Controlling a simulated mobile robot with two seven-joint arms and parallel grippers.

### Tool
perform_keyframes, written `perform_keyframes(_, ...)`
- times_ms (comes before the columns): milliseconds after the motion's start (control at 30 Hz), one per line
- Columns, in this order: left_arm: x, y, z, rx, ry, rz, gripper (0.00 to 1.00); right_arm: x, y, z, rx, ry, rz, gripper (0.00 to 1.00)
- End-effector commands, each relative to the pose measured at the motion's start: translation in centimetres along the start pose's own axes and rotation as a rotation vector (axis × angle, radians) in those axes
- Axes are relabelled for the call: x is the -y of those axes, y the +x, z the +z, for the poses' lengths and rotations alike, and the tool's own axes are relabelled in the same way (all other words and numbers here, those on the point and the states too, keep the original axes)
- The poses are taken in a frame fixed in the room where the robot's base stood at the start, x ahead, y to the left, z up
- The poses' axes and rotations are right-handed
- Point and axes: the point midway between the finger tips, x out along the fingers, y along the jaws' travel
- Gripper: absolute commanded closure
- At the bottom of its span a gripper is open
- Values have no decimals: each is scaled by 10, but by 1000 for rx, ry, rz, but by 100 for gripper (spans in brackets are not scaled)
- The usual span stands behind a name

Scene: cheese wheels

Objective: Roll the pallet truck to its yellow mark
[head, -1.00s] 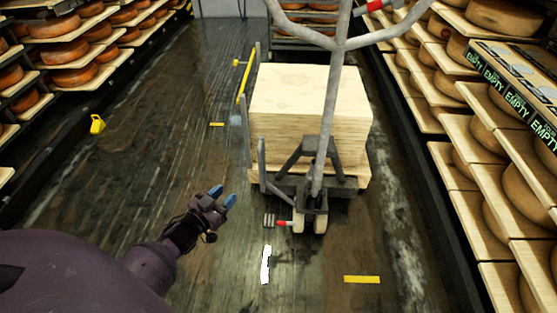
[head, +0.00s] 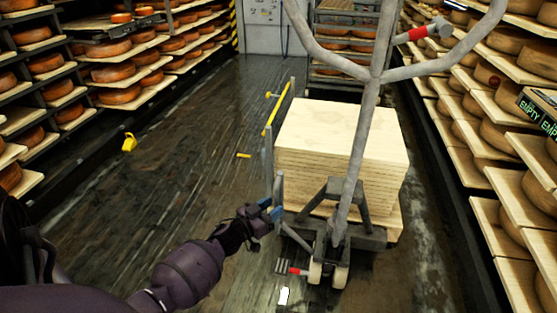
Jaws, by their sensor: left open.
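The pallet truck (head: 334,236) stands in the aisle, loaded with a stack of pale wooden boards (head: 345,130). Its grey forked handle (head: 366,115) rises toward me and has a red grip end at the upper right. A small yellow mark (head: 244,155) lies on the floor left of the truck. My left gripper (head: 272,209) has blue fingertips and is open, close to the truck's left front side; I cannot tell whether it touches. My right gripper is out of view.
Cheese shelves line the left (head: 120,72) and right (head: 490,130) sides. A rack (head: 345,52) stands behind the truck. A rail with a yellow bar (head: 276,112) stands at the truck's left. A small yellow object (head: 129,142) sits by the left shelves.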

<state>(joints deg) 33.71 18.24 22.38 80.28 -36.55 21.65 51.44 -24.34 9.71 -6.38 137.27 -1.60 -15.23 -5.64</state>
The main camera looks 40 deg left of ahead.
Motion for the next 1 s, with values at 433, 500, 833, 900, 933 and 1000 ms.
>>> perform_keyframes(433,0,21,0,1,0,0,59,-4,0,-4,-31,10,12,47)
perform_keyframes(500,0,21,0,0,0,0,59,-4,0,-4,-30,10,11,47)
perform_keyframes(833,0,21,0,1,0,0,100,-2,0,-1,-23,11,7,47)
perform_keyframes(900,0,21,0,1,0,0,100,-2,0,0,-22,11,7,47)
perform_keyframes(933,0,21,0,1,0,0,100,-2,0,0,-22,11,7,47)
perform_keyframes(1000,0,21,0,1,0,0,100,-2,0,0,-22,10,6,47)
